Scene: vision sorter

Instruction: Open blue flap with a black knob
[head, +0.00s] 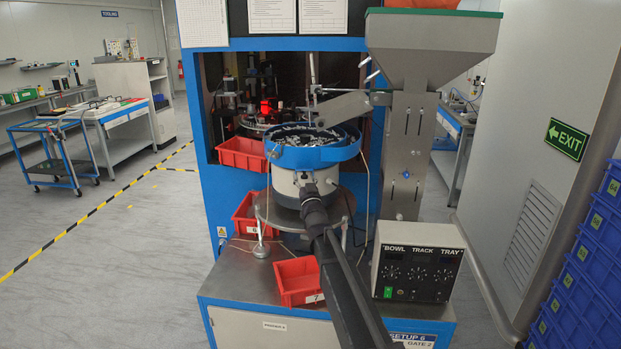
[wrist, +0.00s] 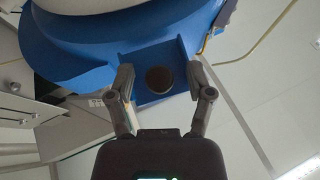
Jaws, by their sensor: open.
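The blue flap (wrist: 135,62) is a small square piece on the side of the blue bowl rim (wrist: 75,55) in the wrist view. A dark round knob (wrist: 160,80) shows at its middle, seen end-on. My gripper (wrist: 160,72) is open, with one finger at each side of the flap and the knob between them, apart from both fingers. I cannot tell whether the fingers touch the flap's edges. In the head view my gripper (head: 309,187) is in front of the feeder bowl (head: 290,157), and the flap is not clearly visible there.
Red bins (head: 240,154) stand left of the feeder. A control box (head: 417,262) stands at the right of the metal bench (head: 240,285), beneath a grey hopper (head: 420,50). Thin cables hang near the bowl. Stacked blue crates (head: 590,270) are at the far right.

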